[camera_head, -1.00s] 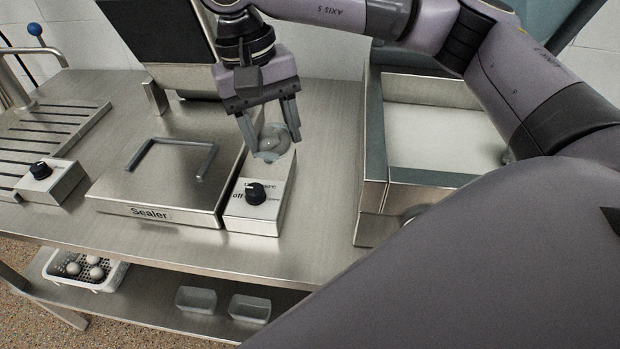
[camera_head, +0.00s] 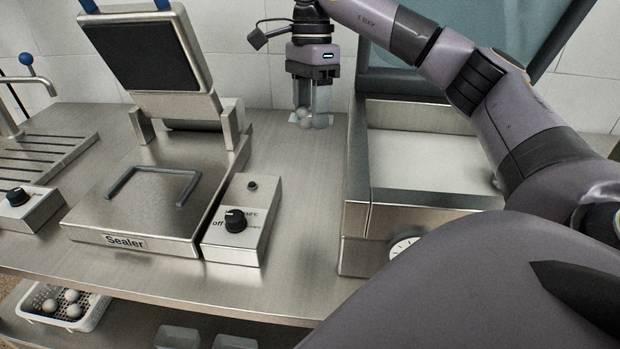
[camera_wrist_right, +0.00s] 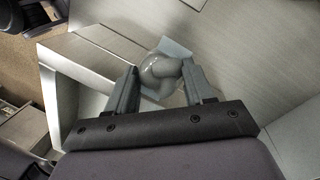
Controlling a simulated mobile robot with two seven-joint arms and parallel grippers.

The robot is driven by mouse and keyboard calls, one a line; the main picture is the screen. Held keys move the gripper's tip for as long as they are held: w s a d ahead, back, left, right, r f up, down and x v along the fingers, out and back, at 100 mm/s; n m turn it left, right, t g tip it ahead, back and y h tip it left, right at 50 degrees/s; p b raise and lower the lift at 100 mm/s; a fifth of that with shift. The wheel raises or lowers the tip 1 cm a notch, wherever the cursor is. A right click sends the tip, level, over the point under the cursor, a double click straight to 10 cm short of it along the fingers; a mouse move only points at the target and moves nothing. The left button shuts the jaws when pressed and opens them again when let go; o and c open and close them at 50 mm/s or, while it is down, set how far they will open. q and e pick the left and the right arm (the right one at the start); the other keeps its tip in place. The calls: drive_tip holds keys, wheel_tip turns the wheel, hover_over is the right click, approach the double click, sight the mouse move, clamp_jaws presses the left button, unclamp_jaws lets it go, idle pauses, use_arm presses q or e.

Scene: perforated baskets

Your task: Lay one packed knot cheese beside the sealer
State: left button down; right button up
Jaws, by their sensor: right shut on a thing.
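My right gripper (camera_head: 312,108) is shut on a packed knot cheese (camera_head: 304,119), a pale knot in a clear square film. In the right wrist view the cheese (camera_wrist_right: 160,74) sits between the two fingertips. It is over the bare counter strip to the right of the sealer (camera_head: 130,205). I cannot tell whether the packet touches the counter. The sealer's lid (camera_head: 150,55) stands raised at the back, and its lower part with a grey handle shows nothing on it. My left gripper is not in view.
A control box (camera_head: 241,222) with a black knob adjoins the sealer's right side. A steel chamber machine (camera_head: 357,205) with a raised lid stands right of the free counter strip. A white basket (camera_head: 88,318) with several pale balls is on the lower shelf.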

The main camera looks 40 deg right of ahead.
hover_over(311, 201)
drive_tip(key=f, duration=1.2)
drive_tip(key=shift+w+d, duration=0.25)
wheel_tip(311, 201, down, 5)
drive_tip(key=shift+f, duration=0.1)
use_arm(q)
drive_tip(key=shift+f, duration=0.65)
use_arm(e)
drive_tip(key=shift+f, duration=0.15)
drive_tip(key=o, duration=1)
use_arm(q)
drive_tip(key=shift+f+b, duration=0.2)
drive_tip(key=shift+b, duration=0.15)
use_arm(e)
drive_tip(key=r, duration=0.4)
drive_tip(key=w+d+r, duration=0.1)
drive_tip(key=r, duration=0.7)
drive_tip(key=shift+w+d+r, duration=0.1)
drive_tip(key=shift+w+d, duration=0.15)
drive_tip(key=shift+w, duration=0.05)
